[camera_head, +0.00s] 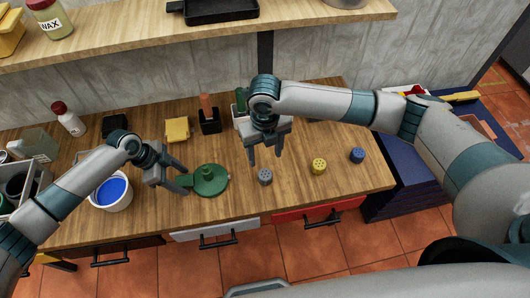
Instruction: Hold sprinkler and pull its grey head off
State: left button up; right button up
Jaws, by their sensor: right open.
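The green sprinkler (211,181) has a round base and a stub on its left side, and lies on the wooden worktop. My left gripper (184,180) has its fingers on either side of that stub and appears shut on it. The grey head (265,177) stands on the worktop to the right of the sprinkler, apart from it. My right gripper (266,159) is open and empty, pointing down just above and behind the grey head in the picture. No head shows on the sprinkler.
A yellow head (319,166) and a blue head (357,155) stand further right. A white tub of blue paint (113,191) is at the left, beside my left arm. A yellow block (177,129) and a dark holder with a brown handle (209,120) stand behind. A shelf (300,22) runs above.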

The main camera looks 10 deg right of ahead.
pick_arm(q)
jog(key=shift+r, duration=0.2)
jog(key=v, duration=1.1)
jog(key=shift+a+r, duration=0.25)
jog(key=shift+r, duration=0.05)
jog(key=shift+s+f, duration=0.1)
pick_arm(e)
jog(key=shift+s+f, duration=0.1)
